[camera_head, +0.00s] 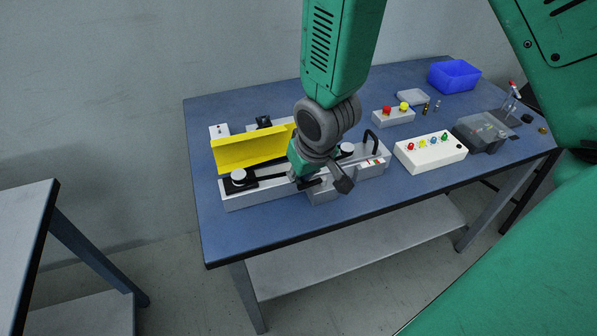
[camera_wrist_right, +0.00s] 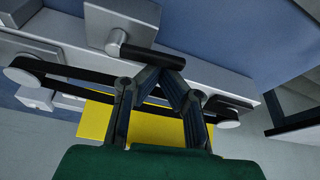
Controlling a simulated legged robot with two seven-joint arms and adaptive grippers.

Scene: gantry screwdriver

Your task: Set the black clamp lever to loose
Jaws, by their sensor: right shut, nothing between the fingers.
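The black clamp lever (camera_wrist_right: 138,50) shows in the right wrist view as a dark bar on a small grey block (camera_wrist_right: 110,22) at the front of the grey fixture. My right gripper (camera_wrist_right: 166,67) is shut and empty, its fingertips together at the right end of the lever. They look close to it or touching; I cannot tell which. In the head view my right gripper (camera_head: 309,180) is low over the fixture (camera_head: 262,195) and largely hides the lever. My left gripper is not in view.
A yellow guard (camera_head: 245,152) stands along the back of the fixture. A black arched handle (camera_head: 371,139) rises at its right. A white button box (camera_head: 430,152), red-and-yellow button box (camera_head: 393,116), grey bin (camera_head: 483,132) and blue bin (camera_head: 454,76) stand further right. The table's front left is clear.

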